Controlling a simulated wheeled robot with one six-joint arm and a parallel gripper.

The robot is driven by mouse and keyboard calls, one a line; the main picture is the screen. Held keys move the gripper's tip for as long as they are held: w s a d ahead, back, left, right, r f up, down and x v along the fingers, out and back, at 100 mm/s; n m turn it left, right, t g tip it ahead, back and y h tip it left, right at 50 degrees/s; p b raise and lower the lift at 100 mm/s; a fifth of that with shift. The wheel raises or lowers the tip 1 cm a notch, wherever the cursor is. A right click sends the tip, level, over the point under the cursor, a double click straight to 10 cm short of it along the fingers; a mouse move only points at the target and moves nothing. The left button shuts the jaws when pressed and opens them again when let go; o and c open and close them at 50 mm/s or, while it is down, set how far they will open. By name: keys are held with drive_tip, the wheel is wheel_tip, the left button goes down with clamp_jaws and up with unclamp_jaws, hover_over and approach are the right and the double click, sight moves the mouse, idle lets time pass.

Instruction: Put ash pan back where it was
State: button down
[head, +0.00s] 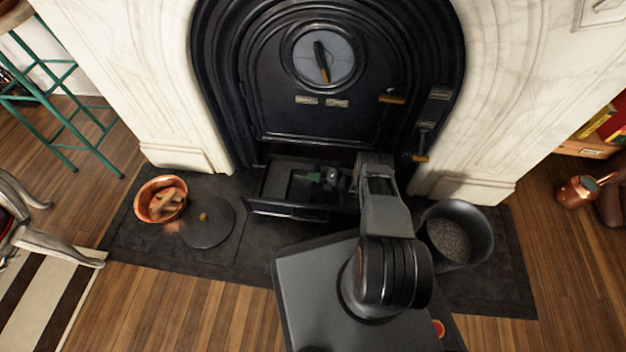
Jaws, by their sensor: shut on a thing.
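The ash pan (288,211) is a dark metal tray at the base of the black stove, in the opening below the closed door. Its front part sticks out over the hearth and its back lies in the shadow of the opening. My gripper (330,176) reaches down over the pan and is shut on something. My arm covers the pan's right side. I take the held thing to be the pan, though the contact is small and dark.
A copper pot (146,207) with wood pieces and a round dark lid (207,224) lie on the left of the hearth (165,248). A dark bucket (479,226) with grey ash stands on the right. Marble pillars flank the stove (365,118).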

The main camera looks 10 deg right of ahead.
drive_tip(key=shift+f, duration=0.2)
drive_tip(key=c, duration=1.1)
unclamp_jaws()
drive_tip(key=shift+r, duration=0.15)
drive_tip(key=shift+s+d+r, duration=0.1)
drive_tip(key=shift+d+r, duration=0.05)
drive_tip(key=shift+d, duration=0.05)
drive_tip(key=v, duration=1.1)
drive_tip(key=shift+s+d+p, duration=0.15)
drive_tip(key=shift+d+p, duration=0.1)
drive_tip(key=shift+p, duration=0.1)
